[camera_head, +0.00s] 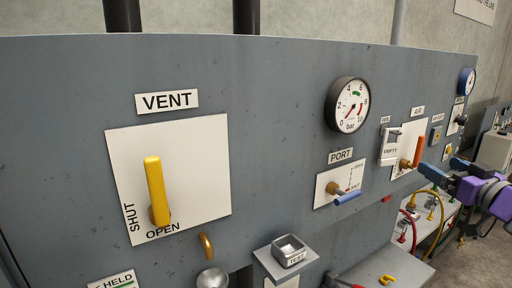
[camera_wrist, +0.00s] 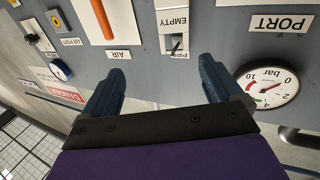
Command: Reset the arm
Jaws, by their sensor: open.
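My gripper (camera_head: 444,167) is at the right of the head view, off the front of the grey panel (camera_head: 270,95). It has dark blue fingers and a purple body. In the wrist view my gripper (camera_wrist: 160,88) shows its two fingers wide apart, with only bare panel between them. Nothing is held.
A yellow VENT lever (camera_head: 156,190) stands upright on a white plate. A blue PORT handle (camera_head: 347,198), a pressure gauge (camera_head: 348,104) and an orange AIR handle (camera_head: 419,151) project from the panel. A small shelf (camera_head: 286,262) juts out below.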

